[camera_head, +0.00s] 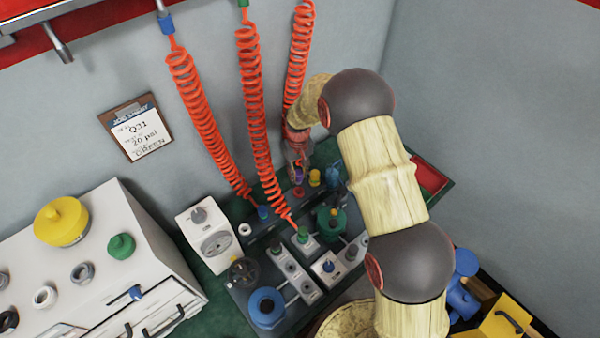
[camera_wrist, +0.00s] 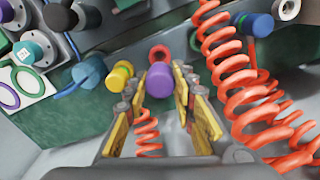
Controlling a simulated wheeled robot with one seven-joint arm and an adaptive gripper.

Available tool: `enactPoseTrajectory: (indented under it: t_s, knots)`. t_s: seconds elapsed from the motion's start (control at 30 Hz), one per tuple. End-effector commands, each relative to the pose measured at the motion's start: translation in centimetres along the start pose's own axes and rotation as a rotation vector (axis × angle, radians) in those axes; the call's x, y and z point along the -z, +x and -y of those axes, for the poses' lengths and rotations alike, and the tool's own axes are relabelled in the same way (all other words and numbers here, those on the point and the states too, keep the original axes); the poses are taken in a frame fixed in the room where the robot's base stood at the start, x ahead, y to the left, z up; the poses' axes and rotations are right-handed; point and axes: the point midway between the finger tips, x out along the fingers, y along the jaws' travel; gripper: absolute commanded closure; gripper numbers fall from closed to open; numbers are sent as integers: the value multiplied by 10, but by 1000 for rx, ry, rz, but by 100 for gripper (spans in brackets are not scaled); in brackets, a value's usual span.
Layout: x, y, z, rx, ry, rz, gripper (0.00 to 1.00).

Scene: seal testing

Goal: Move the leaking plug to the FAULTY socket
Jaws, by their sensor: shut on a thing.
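My gripper (camera_head: 297,160) is at the back of the bench, at the lower end of the right-hand red coiled hose (camera_head: 298,55). It is shut on a purple plug (camera_head: 298,174), which shows between the yellow finger pads in the wrist view (camera_wrist: 159,80). A red ring (camera_wrist: 159,53) lies just beyond the plug; I cannot tell whether they touch. A blue plug (camera_head: 263,212) and a green plug (camera_head: 303,235) end the other two hoses and sit on the bench panel. I can read no FAULTY label, so I cannot tell which socket it is.
A yellow plug (camera_wrist: 120,75) and a blue fitting (camera_wrist: 90,72) stand close to the left of my fingers in the wrist view. A coiled hose (camera_wrist: 245,85) hangs close on the right. A white gauge box (camera_head: 208,232) stands left.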

Motion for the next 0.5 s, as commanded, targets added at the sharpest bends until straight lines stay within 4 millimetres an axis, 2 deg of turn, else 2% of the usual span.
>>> enactPoseTrajectory:
  t_s: [0.5]
  knots:
    - [0,38,0,0,0,1,100]
